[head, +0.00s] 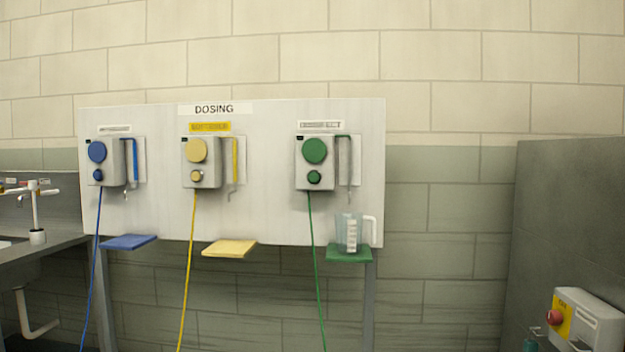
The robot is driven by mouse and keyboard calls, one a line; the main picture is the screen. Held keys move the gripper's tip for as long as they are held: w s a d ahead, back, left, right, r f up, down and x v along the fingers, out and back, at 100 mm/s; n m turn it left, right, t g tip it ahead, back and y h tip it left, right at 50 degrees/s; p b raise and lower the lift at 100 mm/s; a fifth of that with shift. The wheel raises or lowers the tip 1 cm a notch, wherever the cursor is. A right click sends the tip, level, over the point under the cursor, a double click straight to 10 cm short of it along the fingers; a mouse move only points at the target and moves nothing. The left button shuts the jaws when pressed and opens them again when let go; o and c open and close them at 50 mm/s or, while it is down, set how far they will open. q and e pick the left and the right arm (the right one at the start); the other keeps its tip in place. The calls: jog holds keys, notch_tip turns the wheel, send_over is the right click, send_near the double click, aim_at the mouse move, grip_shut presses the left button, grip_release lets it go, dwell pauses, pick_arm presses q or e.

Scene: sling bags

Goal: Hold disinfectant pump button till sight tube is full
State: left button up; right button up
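A white dosing board (265,215) on the wall carries three pump units; their small labels are too blurred to read surely, so I cannot tell by label which is the disinfectant. The left pump has blue round buttons (97,152) and a blue tube (134,160) beside it. The middle pump has yellow buttons (196,151) and a yellow tube (236,160). The right pump has green buttons (315,151) and a grey-green tube (343,165); its fill level is unclear. Neither of my grippers is in view.
A clear jug (349,232) with a handle stands on the green shelf (349,256). The blue shelf (129,242) and yellow shelf (229,248) are empty. Coloured hoses hang below. A sink counter (55,243) is left; a red-button box (590,318) is lower right.

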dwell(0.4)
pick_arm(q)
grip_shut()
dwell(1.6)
